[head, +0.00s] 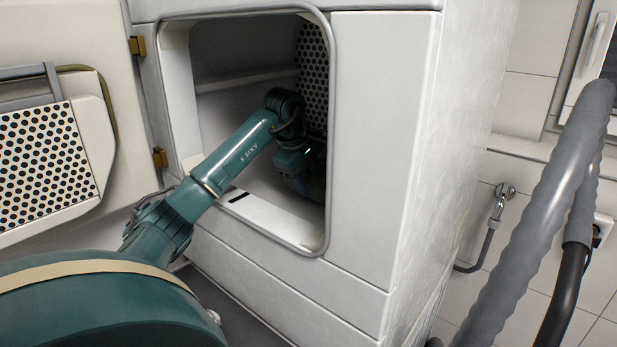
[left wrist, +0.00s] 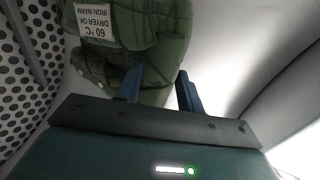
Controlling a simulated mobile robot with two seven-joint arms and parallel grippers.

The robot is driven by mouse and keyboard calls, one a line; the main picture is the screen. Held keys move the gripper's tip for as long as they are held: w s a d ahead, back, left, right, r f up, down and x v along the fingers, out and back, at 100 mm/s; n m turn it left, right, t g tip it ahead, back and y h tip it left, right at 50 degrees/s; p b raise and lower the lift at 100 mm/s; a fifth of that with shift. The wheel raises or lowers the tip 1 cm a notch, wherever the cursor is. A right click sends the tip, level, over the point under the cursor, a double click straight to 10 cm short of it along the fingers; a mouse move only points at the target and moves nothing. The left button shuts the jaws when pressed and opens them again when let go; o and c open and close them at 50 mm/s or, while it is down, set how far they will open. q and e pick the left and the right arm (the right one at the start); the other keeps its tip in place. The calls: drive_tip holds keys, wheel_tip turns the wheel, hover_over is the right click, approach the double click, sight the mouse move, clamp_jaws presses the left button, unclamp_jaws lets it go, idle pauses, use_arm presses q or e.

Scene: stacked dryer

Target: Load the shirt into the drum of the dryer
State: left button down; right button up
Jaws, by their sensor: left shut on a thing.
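The dryer (head: 385,120) is a white cabinet with a square opening, and its door (head: 110,90) stands open to the left. My left arm reaches through the opening into the drum (head: 250,95). My left gripper (head: 305,170) is inside, low at the right, partly in shadow. In the left wrist view the green shirt (left wrist: 135,40), with a white care label, is bunched at the fingers. My left gripper (left wrist: 160,88) is shut on it. The perforated drum wall (left wrist: 25,90) is at the left there. In the head view the shirt is too dark to make out clearly. My right gripper is not seen.
The rim of the opening (head: 290,228) lies close under my left arm. The open door has a perforated panel (head: 45,160). A tiled wall (head: 535,200) with a small metal fitting (head: 502,195) is right of the dryer.

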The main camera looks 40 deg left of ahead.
use_arm(q)
drive_tip(key=shift+f, duration=0.25)
drive_tip(key=c, duration=0.9)
unclamp_jaws()
drive_tip(key=shift+r, duration=0.35)
drive_tip(key=v, duration=0.8)
drive_tip(key=shift+w, duration=0.1)
